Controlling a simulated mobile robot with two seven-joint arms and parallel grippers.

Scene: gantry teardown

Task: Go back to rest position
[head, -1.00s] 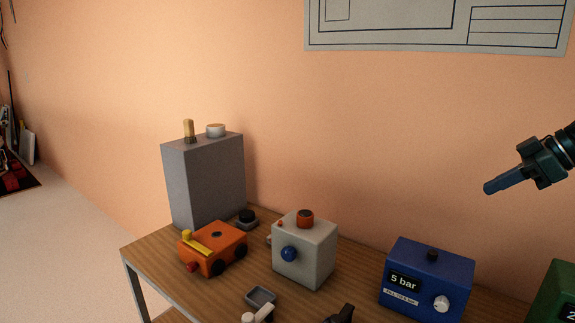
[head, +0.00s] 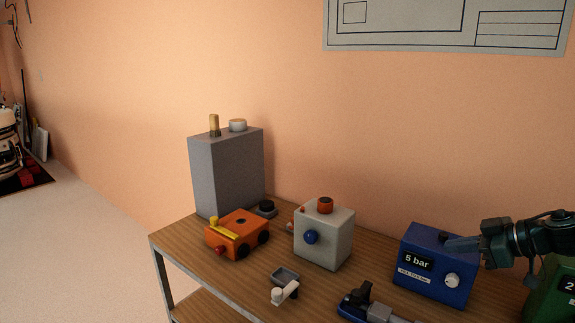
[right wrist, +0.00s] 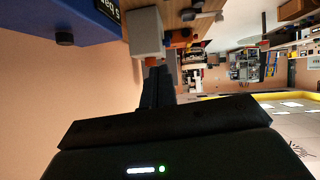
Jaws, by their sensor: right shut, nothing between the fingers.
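My right gripper (head: 462,243) comes in from the right in the head view. Its fingers are shut with nothing between them, and they point left. In the picture they overlap the top of the blue box (head: 418,276) marked "5 bar"; I cannot tell whether they touch it. In the right wrist view the shut fingers (right wrist: 158,88) show dark in the middle, with the blue box (right wrist: 60,22) at upper left. My left gripper is not in view.
Open floor (head: 80,240) lies to the left.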

